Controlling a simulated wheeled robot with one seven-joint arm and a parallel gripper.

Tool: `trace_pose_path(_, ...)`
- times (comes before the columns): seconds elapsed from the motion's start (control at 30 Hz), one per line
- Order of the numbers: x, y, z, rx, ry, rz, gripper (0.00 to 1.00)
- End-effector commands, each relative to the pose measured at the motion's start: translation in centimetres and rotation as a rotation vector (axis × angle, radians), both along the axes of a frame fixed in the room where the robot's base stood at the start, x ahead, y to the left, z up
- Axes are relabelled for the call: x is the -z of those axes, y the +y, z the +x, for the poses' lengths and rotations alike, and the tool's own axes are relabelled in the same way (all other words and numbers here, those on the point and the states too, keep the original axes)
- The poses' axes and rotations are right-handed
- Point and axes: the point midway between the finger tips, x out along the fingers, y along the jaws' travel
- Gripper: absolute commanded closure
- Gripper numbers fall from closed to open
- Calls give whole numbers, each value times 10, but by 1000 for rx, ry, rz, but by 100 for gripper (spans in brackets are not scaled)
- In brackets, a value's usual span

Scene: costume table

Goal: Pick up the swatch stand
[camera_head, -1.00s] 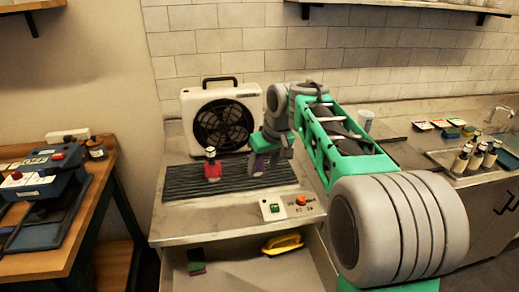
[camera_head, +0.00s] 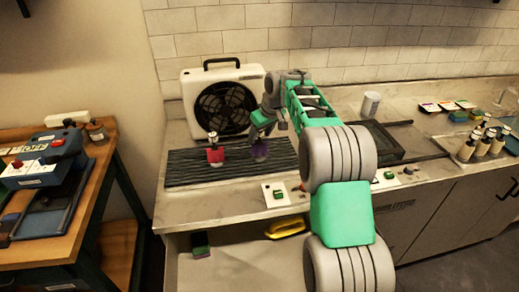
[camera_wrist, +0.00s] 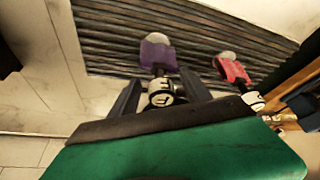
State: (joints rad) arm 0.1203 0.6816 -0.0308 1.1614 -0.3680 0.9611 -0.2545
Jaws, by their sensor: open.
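Two small stands with coloured swatches and pale round caps are on the dark ribbed mat (camera_head: 180,170), one purple (camera_head: 260,153) and one red (camera_head: 215,155). I cannot tell which one the task calls the swatch stand. My gripper (camera_head: 262,136) is over the purple stand. In the wrist view my gripper (camera_wrist: 160,80) is open, with the purple stand (camera_wrist: 158,54) between and just beyond its fingers. The red stand (camera_wrist: 233,69) is to the right, outside the fingers. Whether a finger touches the purple stand cannot be told.
A white box fan (camera_head: 222,100) stands close behind the mat. A control panel with a green button (camera_head: 277,193) is at the counter's front. An open drawer below holds a yellow item (camera_head: 286,227) and a sponge (camera_head: 200,245). A white cup (camera_head: 371,104) stands right of my arm.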

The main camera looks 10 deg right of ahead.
Motion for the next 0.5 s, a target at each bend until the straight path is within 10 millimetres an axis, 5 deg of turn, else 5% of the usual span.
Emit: trace_pose_path(0.5,0,1,0,-2,0,0,81)
